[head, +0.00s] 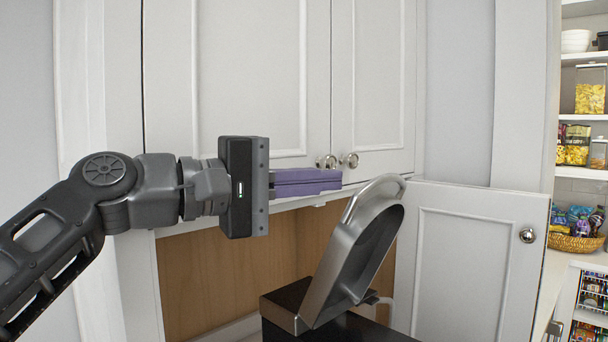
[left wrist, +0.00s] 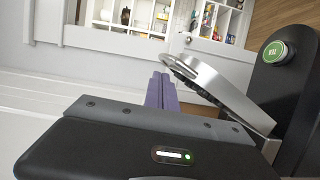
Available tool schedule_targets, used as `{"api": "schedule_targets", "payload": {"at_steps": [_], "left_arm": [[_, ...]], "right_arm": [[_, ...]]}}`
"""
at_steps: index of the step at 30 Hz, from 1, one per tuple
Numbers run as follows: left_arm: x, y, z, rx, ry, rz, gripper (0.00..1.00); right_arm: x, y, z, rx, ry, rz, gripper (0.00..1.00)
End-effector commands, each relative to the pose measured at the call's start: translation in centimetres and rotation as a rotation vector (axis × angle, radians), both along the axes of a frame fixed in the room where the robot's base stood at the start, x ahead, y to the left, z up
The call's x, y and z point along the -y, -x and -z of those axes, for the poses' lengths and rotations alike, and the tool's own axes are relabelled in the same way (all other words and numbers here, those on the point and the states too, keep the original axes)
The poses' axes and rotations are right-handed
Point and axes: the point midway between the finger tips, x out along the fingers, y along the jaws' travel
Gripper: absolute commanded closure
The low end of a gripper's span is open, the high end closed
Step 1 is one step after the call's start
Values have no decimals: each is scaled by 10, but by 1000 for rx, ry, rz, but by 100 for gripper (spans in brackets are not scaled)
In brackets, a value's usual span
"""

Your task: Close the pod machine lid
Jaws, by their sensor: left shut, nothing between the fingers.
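The pod machine lid (head: 358,245) is silver, raised and tilted up with its handle at the top. It is hinged on the dark pod machine (head: 340,328) at the bottom of the head view. My left gripper (head: 338,181) is shut and empty, its purple fingers pointing right, at about the height of the lid's handle and left of it in the picture. In the left wrist view the fingers (left wrist: 161,92) are together beside the raised lid (left wrist: 222,88), and the machine's dark body (left wrist: 290,85) has a green round button. Whether the fingertips touch the lid cannot be told. My right gripper is not in view.
White cabinet doors (head: 240,80) with round knobs stand behind my left gripper. An open cabinet door (head: 465,265) is to the right of the lid. Pantry shelves with jars and a basket (head: 574,243) are at the far right.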

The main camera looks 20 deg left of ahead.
Motion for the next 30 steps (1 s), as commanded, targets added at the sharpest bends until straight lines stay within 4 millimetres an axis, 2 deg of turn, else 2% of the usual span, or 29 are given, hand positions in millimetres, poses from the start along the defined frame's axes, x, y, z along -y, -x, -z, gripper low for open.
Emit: {"api": "schedule_targets", "payload": {"at_steps": [6, 12, 30], "left_arm": [[25, -29, -1, -2, -1, 2, 100], [36, -43, 0, -1, -1, 1, 100], [42, -42, 3, 9, -21, 0, 100]], "right_arm": [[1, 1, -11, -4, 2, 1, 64], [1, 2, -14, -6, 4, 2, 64], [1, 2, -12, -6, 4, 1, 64]]}}
